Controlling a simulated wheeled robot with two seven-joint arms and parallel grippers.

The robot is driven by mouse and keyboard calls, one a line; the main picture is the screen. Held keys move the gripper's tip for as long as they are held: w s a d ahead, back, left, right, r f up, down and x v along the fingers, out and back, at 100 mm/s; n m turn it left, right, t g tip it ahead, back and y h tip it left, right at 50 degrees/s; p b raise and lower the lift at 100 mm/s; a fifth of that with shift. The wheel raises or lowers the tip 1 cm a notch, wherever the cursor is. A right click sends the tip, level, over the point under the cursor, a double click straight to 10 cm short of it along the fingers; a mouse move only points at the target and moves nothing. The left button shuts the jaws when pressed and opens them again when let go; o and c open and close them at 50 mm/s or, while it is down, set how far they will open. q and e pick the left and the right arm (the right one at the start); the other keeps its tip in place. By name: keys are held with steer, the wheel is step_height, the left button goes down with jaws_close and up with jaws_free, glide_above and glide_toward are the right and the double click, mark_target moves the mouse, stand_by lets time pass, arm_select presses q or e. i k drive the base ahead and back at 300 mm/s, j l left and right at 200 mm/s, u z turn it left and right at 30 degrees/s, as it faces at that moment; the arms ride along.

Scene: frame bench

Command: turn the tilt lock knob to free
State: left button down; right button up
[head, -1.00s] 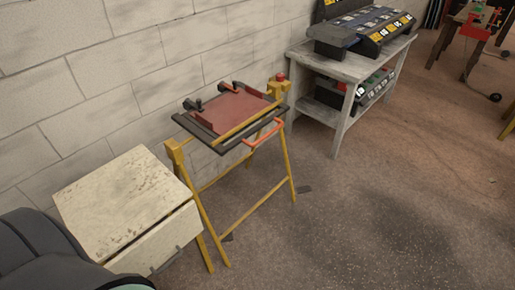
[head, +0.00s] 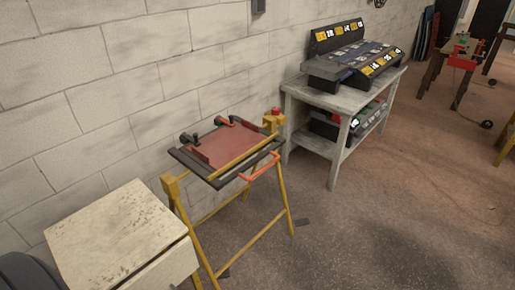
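A yellow folding frame stand (head: 190,232) stands near the wall, left of the picture's middle. It carries a tilted dark frame with a reddish-brown panel (head: 240,143). A red knob (head: 276,112) sits on top of the yellow post at the stand's right end; I take it for the tilt lock knob, but its setting is too small to read. An orange handle bar (head: 260,168) runs along the frame's front right edge. Small dark clamps sit along the frame's back edge. Neither of my grippers shows in the head view.
A pale worn cabinet (head: 115,228) stands close to the stand's left. A grey wooden table (head: 345,97) with a black and yellow parts rack (head: 355,58) stands to its right, by the block wall. The floor in front and to the right is open.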

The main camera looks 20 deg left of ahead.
mark_target(276, 111)
steer(key=i+l+u, duration=0.4)
steer(key=i+l, duration=0.65)
